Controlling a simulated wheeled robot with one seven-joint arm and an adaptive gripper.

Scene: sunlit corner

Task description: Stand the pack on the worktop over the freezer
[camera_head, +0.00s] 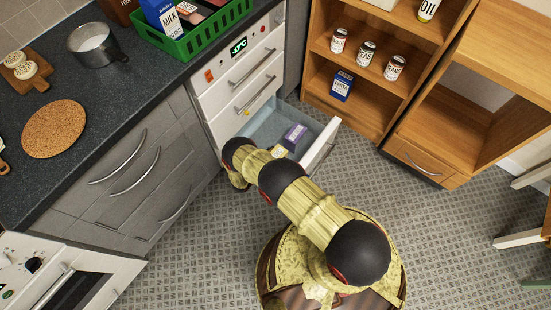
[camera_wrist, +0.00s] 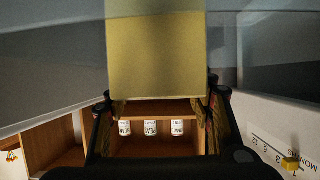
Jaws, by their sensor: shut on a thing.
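In the wrist view my gripper (camera_wrist: 160,105) is shut on a pack with a plain yellow face (camera_wrist: 156,55). The pack stands between the fingers and runs off the top of the view. In the head view the arm hides the gripper; a small yellowish piece (camera_head: 278,151) beside the arm may be the held pack, but I cannot tell. The white freezer (camera_head: 221,91) has its lowest drawer (camera_head: 262,122) pulled open, with a purple pack (camera_head: 294,134) inside. The dark worktop (camera_head: 150,72) runs above the freezer and the grey cabinets.
A green basket (camera_head: 205,38) with a milk carton (camera_head: 160,15) and other packs takes up much of the worktop over the freezer. A pot (camera_head: 95,45) and cork mat (camera_head: 55,129) lie further left. A wooden shelf (camera_head: 345,111) with several cans stands at the right.

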